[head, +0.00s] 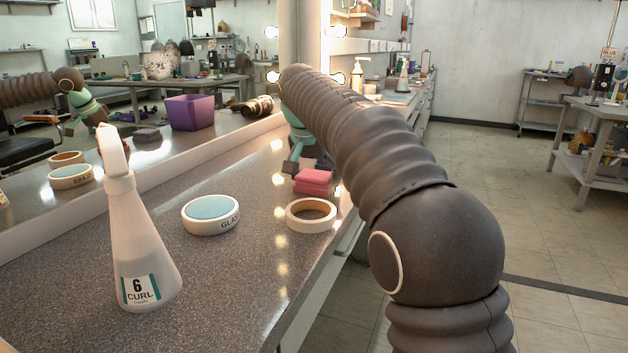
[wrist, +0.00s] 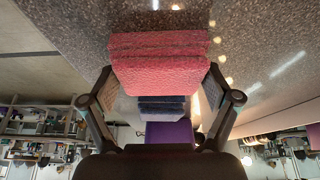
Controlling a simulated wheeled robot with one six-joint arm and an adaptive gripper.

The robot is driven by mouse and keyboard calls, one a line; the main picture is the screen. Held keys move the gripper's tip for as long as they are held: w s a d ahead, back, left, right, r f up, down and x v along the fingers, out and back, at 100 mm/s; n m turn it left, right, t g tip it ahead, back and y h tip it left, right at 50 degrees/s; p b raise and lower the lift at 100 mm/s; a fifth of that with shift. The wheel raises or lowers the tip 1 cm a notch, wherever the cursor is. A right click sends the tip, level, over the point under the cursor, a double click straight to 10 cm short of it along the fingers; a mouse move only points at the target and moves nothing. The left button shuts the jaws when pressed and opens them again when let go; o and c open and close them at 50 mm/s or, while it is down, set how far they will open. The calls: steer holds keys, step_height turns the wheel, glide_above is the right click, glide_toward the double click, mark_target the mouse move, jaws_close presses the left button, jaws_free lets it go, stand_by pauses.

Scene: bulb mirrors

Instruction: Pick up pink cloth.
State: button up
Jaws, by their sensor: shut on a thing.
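The pink cloth (head: 315,182) is a folded, layered block near the front edge of the grey speckled counter, just beyond a cream ring. In the wrist view the pink cloth (wrist: 160,62) fills the space between the two fingers. My gripper (wrist: 161,85) is shut on it, one finger at each side. In the head view my gripper (head: 301,160) is partly hidden behind my arm, at the cloth's far side. I cannot tell whether the cloth touches the counter.
A white flask (head: 142,245) labelled "6 CURL", a round teal-topped dish (head: 211,214) and the cream ring (head: 311,215) stand on the counter. A dark folded cloth (wrist: 161,108) and a purple bin (wrist: 169,132) lie beyond the pink cloth. A mirror runs along the left.

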mark_target(323, 171)
steer(key=shift+r, duration=0.5)
steer(key=r, duration=0.2)
steer(key=d+r+p, duration=0.1)
steer(key=shift+r, duration=0.4)
steer(key=d+r, duration=0.6)
steer(key=d, duration=0.4)
steer(key=shift+w+d, duration=0.35)
steer(key=shift+r, duration=0.1)
